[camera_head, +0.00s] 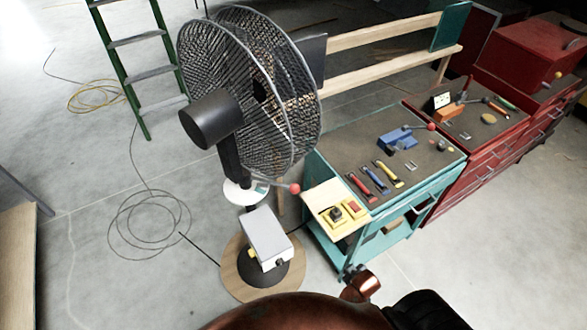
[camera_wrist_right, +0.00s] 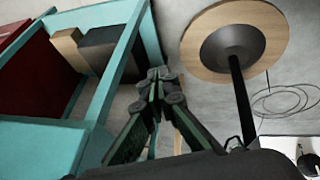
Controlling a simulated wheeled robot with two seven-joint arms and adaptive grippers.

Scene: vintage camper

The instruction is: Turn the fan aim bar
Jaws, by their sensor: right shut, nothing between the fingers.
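A large black pedestal fan (camera_head: 250,85) with a wire cage stands left of the teal cart in the head view. Below its motor is a white round plate (camera_head: 236,192), and a short bar ending in a red ball knob (camera_head: 294,188) points right from there. My right gripper (camera_wrist_right: 160,82) shows only in the right wrist view; its fingers are together and empty. The fan's black pole (camera_wrist_right: 240,95) and round wooden base (camera_wrist_right: 205,30) show to its right, apart from it. The red knob cannot be made out there. My left gripper is not in view.
The teal cart (camera_head: 330,150) holds tools, and a side shelf (camera_head: 320,200) with a yellow switch box is close to the knob. A red cabinet (camera_head: 480,140) stands beyond. A cable (camera_head: 150,225) lies coiled on open floor.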

